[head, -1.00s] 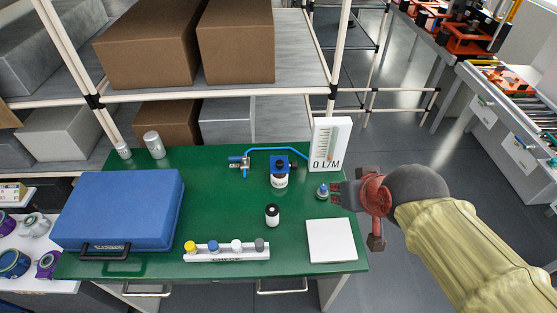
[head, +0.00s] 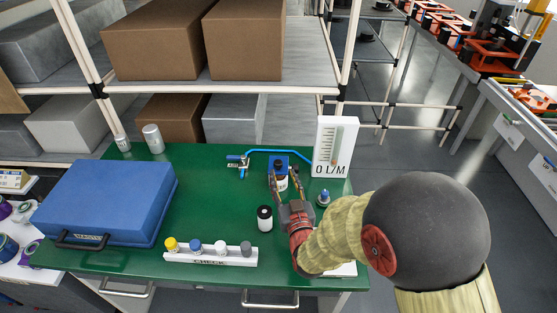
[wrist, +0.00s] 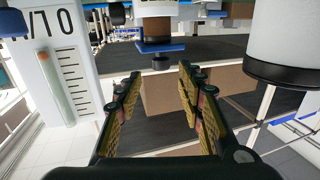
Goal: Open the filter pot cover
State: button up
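In the wrist view, which looks upside down, my gripper (wrist: 161,95) is open and empty. A blue and dark part (wrist: 160,50) lies beyond and between the fingertips, apart from them.
A white flow gauge (head: 335,145) reading 0 L/M stands right of the unit. A small blue-topped bottle (head: 323,198) and a black-capped white bottle (head: 264,219) flank my gripper. A rack of coloured caps (head: 210,257) and a blue case (head: 105,203) are left. A blue hose (head: 275,151) runs behind.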

aim_at(277, 160)
jog(key=b+x, duration=0.2)
jog(key=x, duration=0.9)
jog(key=shift+w+a+f+b, duration=0.1)
jog(key=shift+w+a+b, duration=0.05)
jog(key=shift+w+b, duration=0.25)
jog(key=shift+c, duration=0.9)
jog(key=c, duration=0.8)
grip_shut()
